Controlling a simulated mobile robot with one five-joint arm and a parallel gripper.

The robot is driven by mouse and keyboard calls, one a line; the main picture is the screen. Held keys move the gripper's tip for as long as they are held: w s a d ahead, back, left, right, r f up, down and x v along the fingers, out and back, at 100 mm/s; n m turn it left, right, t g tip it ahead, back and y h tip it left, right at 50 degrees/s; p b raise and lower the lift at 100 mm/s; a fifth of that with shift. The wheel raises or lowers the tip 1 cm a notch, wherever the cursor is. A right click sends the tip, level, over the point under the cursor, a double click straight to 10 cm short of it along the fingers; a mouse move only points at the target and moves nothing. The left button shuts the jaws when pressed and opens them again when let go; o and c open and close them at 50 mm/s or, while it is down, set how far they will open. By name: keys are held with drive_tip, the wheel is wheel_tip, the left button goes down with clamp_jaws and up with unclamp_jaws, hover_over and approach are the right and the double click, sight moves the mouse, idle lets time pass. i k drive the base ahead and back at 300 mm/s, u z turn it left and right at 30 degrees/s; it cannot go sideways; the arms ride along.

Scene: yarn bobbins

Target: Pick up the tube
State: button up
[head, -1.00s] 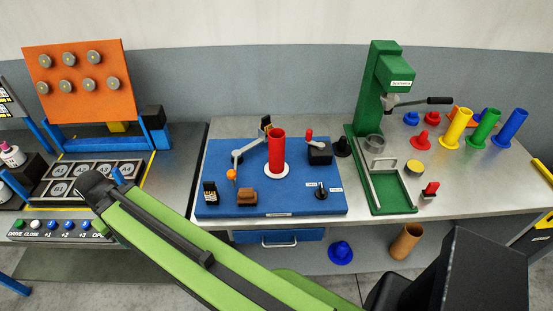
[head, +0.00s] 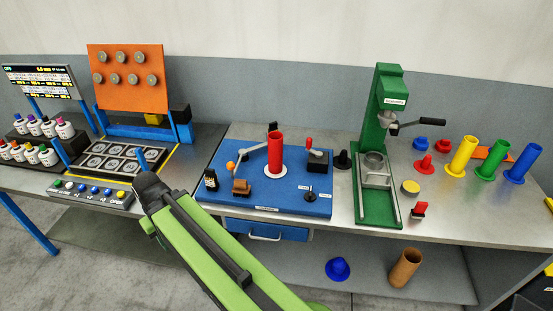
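A brown open-ended tube (head: 405,268) leans at a tilt on the lower shelf under the right part of the bench. A red tube (head: 275,152) stands upright on a white disc on the blue board. A yellow tube (head: 462,156), a green tube (head: 492,159) and a blue tube (head: 523,163) stand tilted in the view at the right of the bench. My green arm reaches up from the bottom edge to a dark joint, well left of the brown tube. My gripper is not in view.
A blue flanged cone (head: 338,269) lies on the shelf left of the brown tube. A green press (head: 383,150) stands on the bench above. Bottles (head: 40,127) and an orange panel (head: 127,78) are at left.

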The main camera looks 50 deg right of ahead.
sight(275, 153)
drive_tip(key=z, duration=0.1)
drive_tip(key=i, duration=0.95)
drive_tip(key=u, duration=0.05)
